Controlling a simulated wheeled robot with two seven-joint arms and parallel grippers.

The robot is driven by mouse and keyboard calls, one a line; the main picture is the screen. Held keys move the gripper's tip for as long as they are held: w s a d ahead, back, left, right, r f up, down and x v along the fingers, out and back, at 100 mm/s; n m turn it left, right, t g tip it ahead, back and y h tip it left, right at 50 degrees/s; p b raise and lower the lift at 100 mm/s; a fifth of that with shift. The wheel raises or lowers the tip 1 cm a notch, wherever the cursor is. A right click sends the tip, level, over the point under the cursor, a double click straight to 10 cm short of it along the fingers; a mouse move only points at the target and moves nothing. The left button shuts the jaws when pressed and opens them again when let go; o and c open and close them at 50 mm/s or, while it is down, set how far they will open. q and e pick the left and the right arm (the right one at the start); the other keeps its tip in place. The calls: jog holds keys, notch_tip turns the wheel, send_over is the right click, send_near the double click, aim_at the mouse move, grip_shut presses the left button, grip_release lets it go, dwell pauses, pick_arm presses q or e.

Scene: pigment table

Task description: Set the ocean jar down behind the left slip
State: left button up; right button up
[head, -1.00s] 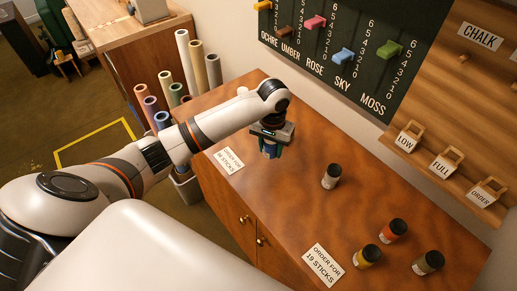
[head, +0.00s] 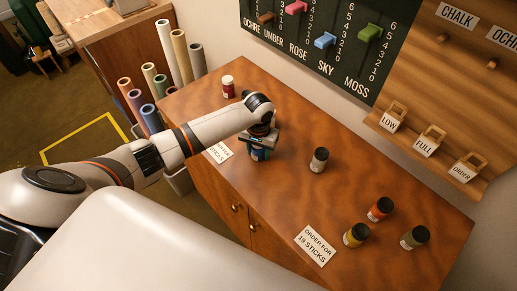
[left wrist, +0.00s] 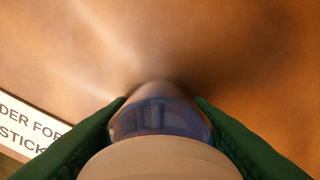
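The ocean jar (head: 259,154) is a blue jar between the fingers of my left gripper (head: 260,152), by the left end of the table. In the left wrist view the green fingers (left wrist: 160,128) press on both sides of the blue jar (left wrist: 155,118), and a pale round top hides much of it. I cannot tell whether its base touches the table. The left slip (head: 219,151) is a white card at the table's front left edge, partly covered by my left arm. The jar is to the right of it. My right gripper is not in view.
On the table (head: 290,205) stand a red jar with a white lid (head: 228,87), a dark-lidded grey jar (head: 319,160), and orange (head: 379,210), yellow (head: 356,235) and olive (head: 414,238) jars. A second slip (head: 316,245) lies in front.

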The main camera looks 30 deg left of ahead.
pick_arm(q)
jog(key=o, duration=0.3)
jog(key=shift+o, duration=0.2)
jog(key=shift+r, duration=0.1)
jog(key=shift+r, duration=0.35)
notch_tip(320, 180, up, 11)
jog(key=shift+r+b, duration=0.2)
jog(key=shift+b, duration=0.3)
jog(key=shift+f, duration=0.1)
